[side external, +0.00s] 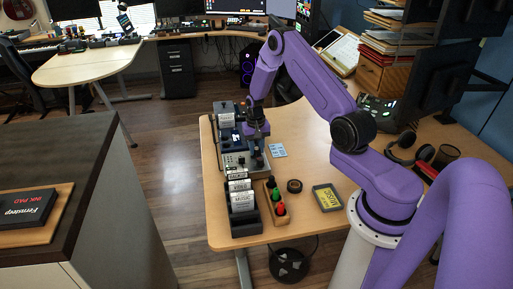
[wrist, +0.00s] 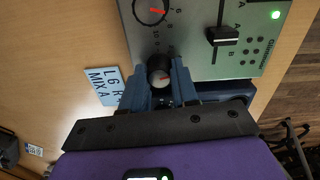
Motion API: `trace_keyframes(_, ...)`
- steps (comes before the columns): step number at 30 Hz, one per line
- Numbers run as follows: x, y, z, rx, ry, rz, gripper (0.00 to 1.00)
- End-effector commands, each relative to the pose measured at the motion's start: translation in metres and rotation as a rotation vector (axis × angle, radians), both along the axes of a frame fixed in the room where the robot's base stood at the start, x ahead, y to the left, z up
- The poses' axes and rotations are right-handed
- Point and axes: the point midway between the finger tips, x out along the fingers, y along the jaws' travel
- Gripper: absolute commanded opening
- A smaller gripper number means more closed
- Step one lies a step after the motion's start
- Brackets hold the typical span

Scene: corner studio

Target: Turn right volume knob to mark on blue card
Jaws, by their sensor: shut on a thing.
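The silver mixer panel (wrist: 196,50) carries a dark knob (wrist: 159,68) with a grey cap and a short red pointer line, which points roughly right in the wrist view. My gripper (wrist: 160,82) is shut on this knob, with one blue fingertip on each side. A second knob (wrist: 150,10) with an orange-red pointer is apart from the fingers. The light blue card (wrist: 105,86) lies beside the panel, with "L6 R" and "MIX A" legible. In the side view the card (side external: 278,150) lies right of my gripper (side external: 258,160); the gripped knob is hidden there.
A black slider (wrist: 222,37) is on the panel. A black rack of white labelled blocks (side external: 243,202) stands at the front left.

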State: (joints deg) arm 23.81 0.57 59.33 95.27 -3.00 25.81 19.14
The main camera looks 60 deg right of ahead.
Motion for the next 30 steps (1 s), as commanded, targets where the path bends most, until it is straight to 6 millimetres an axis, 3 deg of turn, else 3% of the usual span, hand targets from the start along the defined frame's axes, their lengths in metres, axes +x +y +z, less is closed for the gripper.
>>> trace_keyframes(2,-0.001,0.0,0.0,0.001,0.003,0.0,0.0)
trace_keyframes(3,-0.001,0.0,0.0,0.001,0.003,0.001,0.35)
trace_keyframes(5,-0.001,0.0,0.0,0.001,0.002,0.001,0.55)
trace_keyframes(17,0.001,0.0,0.005,-0.001,-0.001,0.001,0.55)
trace_keyframes(23,0.001,0.0,0.033,-0.002,-0.004,0.001,0.55)
trace_keyframes(30,0.002,0.001,0.083,-0.002,-0.004,0.001,0.55)
